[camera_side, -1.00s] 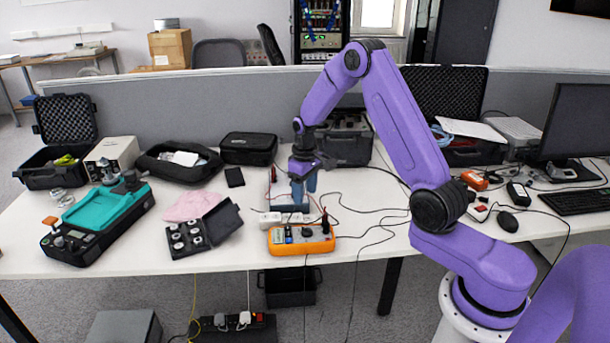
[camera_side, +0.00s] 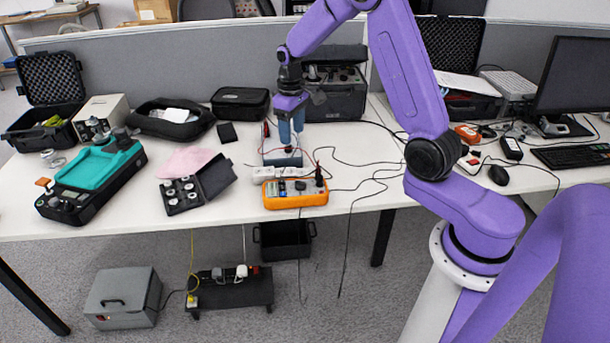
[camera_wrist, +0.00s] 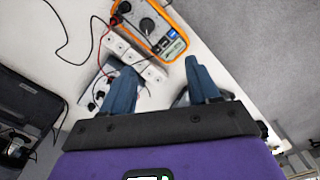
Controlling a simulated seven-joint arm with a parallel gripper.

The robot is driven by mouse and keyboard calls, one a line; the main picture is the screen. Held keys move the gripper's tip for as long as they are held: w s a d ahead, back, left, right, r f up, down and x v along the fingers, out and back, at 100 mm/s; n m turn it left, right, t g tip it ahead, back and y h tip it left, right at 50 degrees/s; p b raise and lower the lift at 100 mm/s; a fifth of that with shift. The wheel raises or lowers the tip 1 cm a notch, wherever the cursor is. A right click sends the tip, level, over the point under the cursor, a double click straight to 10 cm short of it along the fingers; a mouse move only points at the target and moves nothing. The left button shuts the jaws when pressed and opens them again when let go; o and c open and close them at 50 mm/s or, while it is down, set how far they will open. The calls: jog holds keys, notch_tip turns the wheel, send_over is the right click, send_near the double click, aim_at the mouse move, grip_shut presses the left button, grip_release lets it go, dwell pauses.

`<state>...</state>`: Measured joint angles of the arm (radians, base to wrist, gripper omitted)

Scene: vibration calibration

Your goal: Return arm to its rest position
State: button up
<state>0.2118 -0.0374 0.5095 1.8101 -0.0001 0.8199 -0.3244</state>
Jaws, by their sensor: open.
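My purple arm reaches in from the right over the white table. My gripper (camera_side: 291,128) points down with its blue fingers, just above a small grey-blue box (camera_side: 283,157) behind the orange multimeter. In the wrist view my gripper (camera_wrist: 160,88) has its two fingers spread apart with nothing between them. The fingers hide part of the small box in both views, and I cannot tell whether they touch it.
The orange multimeter (camera_side: 295,193) and a white power strip (camera_side: 278,174) lie in front of my gripper, with loose cables to the right. A black case (camera_side: 335,90) stands behind it. A teal-topped device (camera_side: 92,178) and weight box (camera_side: 198,186) are left.

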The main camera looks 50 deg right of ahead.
jog(key=s+a+r+n, duration=0.3)
jog(key=s+a, duration=0.3)
jog(key=a, duration=0.1)
jog(key=s+a+r+n, duration=0.2)
jog(key=s+a+r, duration=0.1)
jog(key=s+a, duration=0.4)
jog(key=s+r+n, duration=0.1)
jog(key=s+n, duration=0.4)
jog(key=s, duration=1.6)
jog(key=shift+s+a+n, duration=0.15)
jog(key=shift+a+n, duration=0.2)
jog(key=shift+n, duration=0.05)
